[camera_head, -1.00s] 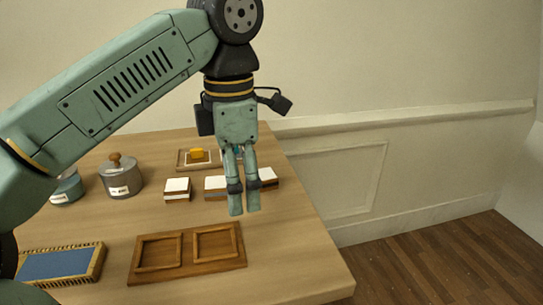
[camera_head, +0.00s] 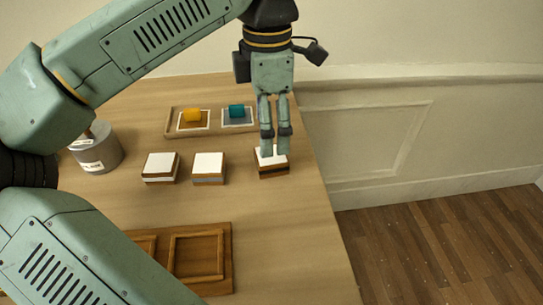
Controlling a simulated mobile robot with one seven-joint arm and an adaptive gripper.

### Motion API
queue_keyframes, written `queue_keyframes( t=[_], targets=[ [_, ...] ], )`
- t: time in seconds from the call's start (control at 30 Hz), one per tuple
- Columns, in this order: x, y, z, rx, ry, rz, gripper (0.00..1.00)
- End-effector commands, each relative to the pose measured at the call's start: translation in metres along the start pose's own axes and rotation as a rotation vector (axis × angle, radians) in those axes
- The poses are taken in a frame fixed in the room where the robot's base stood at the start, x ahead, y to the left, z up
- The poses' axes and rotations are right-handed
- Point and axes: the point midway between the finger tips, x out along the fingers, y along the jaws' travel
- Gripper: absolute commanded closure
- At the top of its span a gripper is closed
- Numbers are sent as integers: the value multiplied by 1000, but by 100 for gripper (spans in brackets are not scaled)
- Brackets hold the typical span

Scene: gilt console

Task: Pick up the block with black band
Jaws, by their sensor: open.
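Three white-topped blocks stand in a row on the wooden table (camera_head: 262,230). The right one, the block with black band (camera_head: 273,171), has brown sides with a dark stripe. The middle block (camera_head: 208,170) has a grey-blue band, and the left block (camera_head: 160,169) has a pale band. My gripper (camera_head: 274,153) points down with its fingertips over the top of the black-banded block, hiding part of it. It is open, with a narrow gap between the fingers. I cannot tell whether the fingertips touch the block.
A tray (camera_head: 170,122) at the back holds a yellow piece (camera_head: 193,115) and a teal piece (camera_head: 237,111). A grey pot (camera_head: 96,152) stands at the left. A wooden two-section frame (camera_head: 228,262) lies in front. The table's right edge is close to the black-banded block.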

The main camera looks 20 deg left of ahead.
Motion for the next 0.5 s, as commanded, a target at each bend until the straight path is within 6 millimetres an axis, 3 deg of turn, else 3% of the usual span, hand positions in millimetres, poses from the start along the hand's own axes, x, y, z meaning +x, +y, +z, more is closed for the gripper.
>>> queue_keyframes(
  t=[0.5],
  targets=[
    [55, -2, 4, -1, -1, 0, 30]
  ],
)
